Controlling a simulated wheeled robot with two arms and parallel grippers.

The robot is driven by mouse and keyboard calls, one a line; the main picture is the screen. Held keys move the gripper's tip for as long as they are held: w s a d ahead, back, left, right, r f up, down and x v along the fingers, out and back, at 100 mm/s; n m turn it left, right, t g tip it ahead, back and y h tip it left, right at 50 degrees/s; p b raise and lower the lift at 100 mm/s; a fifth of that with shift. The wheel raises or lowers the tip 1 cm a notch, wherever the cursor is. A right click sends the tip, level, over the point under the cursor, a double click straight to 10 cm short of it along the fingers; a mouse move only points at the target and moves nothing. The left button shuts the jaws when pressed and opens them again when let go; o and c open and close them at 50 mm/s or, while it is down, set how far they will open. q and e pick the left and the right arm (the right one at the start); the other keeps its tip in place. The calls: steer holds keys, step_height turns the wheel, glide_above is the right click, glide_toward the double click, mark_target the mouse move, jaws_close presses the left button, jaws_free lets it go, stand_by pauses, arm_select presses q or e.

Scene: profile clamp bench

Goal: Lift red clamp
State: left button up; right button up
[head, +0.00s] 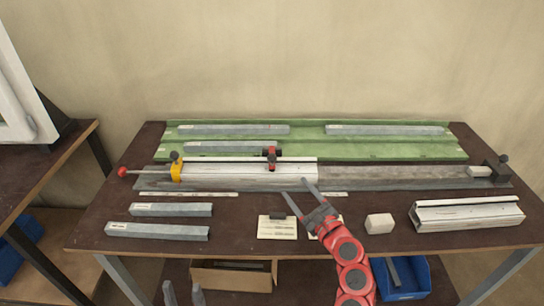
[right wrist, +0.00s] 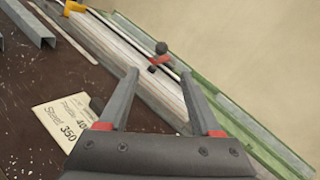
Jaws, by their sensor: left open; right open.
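The red clamp (head: 271,153) with a dark knob sits on the silver profile (head: 235,172), near the middle of the bench. In the right wrist view, the red clamp (right wrist: 160,60) shows just beyond and between my fingertips. My right gripper (head: 298,190) is open and empty, in front of the profile and a little right of the clamp. In the right wrist view its two fingers (right wrist: 159,75) are spread with nothing between them. My left gripper is not in view.
A yellow clamp (head: 176,168) with a red knob stands at the profile's left end; a dark stop (head: 497,170) is at the rail's right end. A green tray (head: 390,153) lies behind. Label card (head: 277,229), white block (head: 379,223) and grey bars (head: 158,231) lie in front.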

mark_target(274, 161)
steer(key=p+x, duration=0.1)
steer(key=x, duration=1.5)
steer(key=shift+w+d, duration=0.15)
jaws_close()
stand_by(0.9)
